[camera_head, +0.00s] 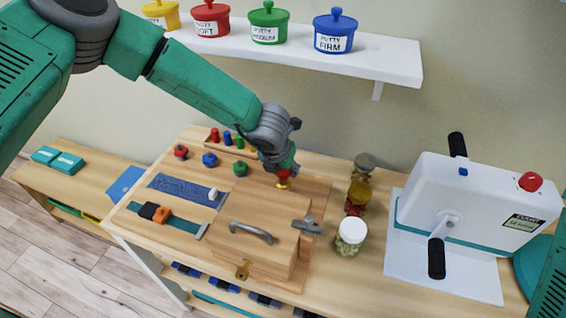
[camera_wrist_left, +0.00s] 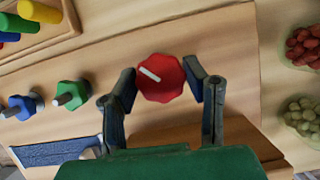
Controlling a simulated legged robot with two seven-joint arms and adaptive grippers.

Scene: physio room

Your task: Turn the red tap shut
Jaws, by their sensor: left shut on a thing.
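The red tap (camera_wrist_left: 161,77) shows in the left wrist view as a lobed red knob with a white mark line that slants down to the right. My left gripper (camera_wrist_left: 165,82) has one finger on each side of it and is shut on it. In the head view my left gripper (camera_head: 283,172) points down at the back of the wooden board (camera_head: 252,200). There the red tap (camera_head: 284,183) shows only as a bit of red and brass under the fingers. My right gripper is not in view.
Beside the tap, the board carries a grey handle (camera_head: 251,232), a grey lever (camera_head: 307,225) and a brass latch (camera_head: 243,269). Red, blue and green knobs (camera_head: 240,168) stand to its left. Jars (camera_head: 351,237) and a white crank machine (camera_head: 470,205) stand to the right.

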